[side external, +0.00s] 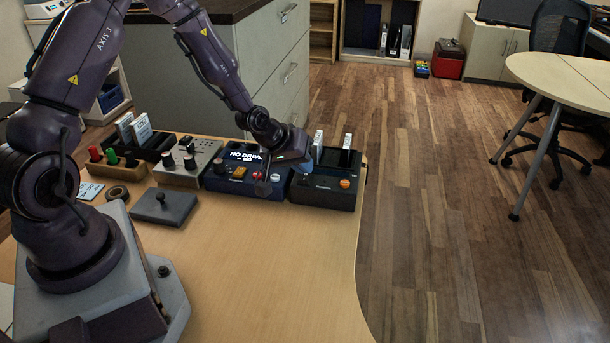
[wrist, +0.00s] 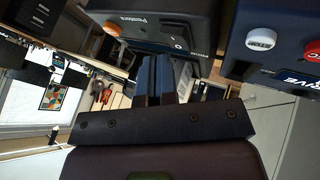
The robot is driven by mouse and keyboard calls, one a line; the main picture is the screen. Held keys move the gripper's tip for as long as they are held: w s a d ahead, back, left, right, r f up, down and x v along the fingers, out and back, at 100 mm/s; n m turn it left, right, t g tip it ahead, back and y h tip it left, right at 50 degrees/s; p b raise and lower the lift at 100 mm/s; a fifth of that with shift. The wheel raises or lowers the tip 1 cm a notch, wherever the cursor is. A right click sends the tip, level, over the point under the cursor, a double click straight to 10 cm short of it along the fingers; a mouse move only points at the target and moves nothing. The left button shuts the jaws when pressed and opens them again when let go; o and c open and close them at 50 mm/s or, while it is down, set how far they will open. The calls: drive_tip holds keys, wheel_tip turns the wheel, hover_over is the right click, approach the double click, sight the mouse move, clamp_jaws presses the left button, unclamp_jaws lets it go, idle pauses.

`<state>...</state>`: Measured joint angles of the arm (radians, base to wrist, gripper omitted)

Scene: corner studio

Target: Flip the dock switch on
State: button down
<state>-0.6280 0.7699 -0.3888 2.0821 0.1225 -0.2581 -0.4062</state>
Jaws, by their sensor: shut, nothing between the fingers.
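The dock is a dark box (side external: 325,190) with an orange button (side external: 345,183), at the right end of the row of devices on the desk. In the wrist view the dock (wrist: 150,15) is close ahead of the fingers, with its orange button (wrist: 112,28) at left. A white "0" mark shows on its face near the fingertips.
A blue console (side external: 228,178) with a "NO DRIVE" display stands left of the dock; its white stop button (wrist: 259,39) shows in the wrist view. White-edged drives stand upright in the dock's back. A grey mixer box (side external: 185,165) stands further left. The front desk surface (side external: 270,270) is clear.

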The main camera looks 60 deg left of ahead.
drive_tip(key=shift+f, duration=0.3)
drive_tip(key=shift+f, duration=0.3)
idle(0.4)
drive_tip(key=shift+r, duration=0.8)
wheel_tip(320, 180, up, 6)
idle(0.7)
drive_tip(key=shift+s+f, duration=0.1)
